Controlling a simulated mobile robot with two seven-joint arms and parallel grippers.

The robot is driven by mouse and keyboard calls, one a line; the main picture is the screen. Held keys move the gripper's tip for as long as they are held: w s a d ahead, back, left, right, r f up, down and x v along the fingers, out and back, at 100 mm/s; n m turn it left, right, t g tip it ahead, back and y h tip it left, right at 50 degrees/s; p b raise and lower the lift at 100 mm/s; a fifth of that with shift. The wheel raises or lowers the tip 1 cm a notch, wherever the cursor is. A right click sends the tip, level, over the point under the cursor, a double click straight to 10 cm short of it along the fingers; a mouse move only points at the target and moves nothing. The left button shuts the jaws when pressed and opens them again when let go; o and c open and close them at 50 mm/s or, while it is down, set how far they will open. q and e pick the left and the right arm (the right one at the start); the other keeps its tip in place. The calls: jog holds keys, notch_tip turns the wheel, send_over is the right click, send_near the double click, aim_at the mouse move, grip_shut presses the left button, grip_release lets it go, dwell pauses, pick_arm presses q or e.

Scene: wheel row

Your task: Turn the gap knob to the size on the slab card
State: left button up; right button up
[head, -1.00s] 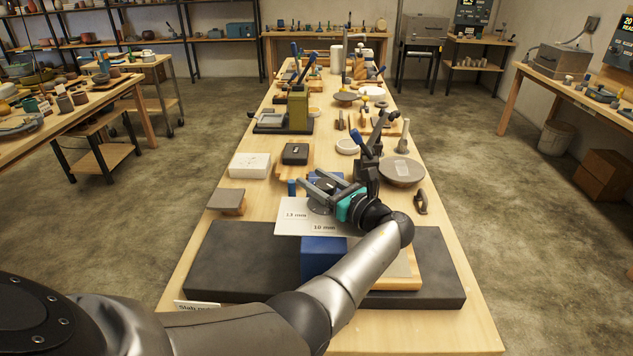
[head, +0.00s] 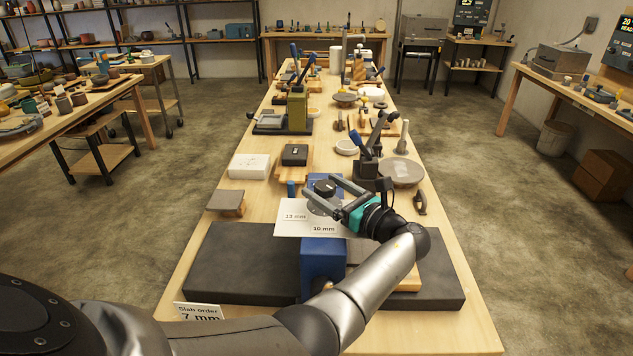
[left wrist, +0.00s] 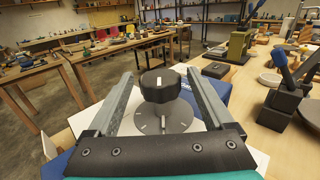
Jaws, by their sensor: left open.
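The dark ribbed gap knob (left wrist: 160,88) has a white mark on its top and sits on a grey round dial (left wrist: 165,118) with pale ticks. It also shows in the head view (head: 324,187), on top of the blue machine (head: 322,262). My left gripper (left wrist: 158,76) is open, with one finger on each side of the knob and a visible gap on both sides. The gripper also shows in the head view (head: 325,188). The slab card (head: 199,312) at the front left reads "Slab order 7 mm". A white plate (head: 290,228) carries 13 mm and 10 mm labels.
A dark slab base (head: 235,265) lies under the blue machine. A black lever stand (head: 366,168) and a grey disc (head: 402,171) stand close beyond the gripper. A white block (head: 250,166) and a green press (head: 298,108) stand further back.

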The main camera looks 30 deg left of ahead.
pick_arm(q)
jog(key=v, duration=1.1)
jog(key=shift+s+d, duration=0.15)
jog(key=shift+d, duration=0.25)
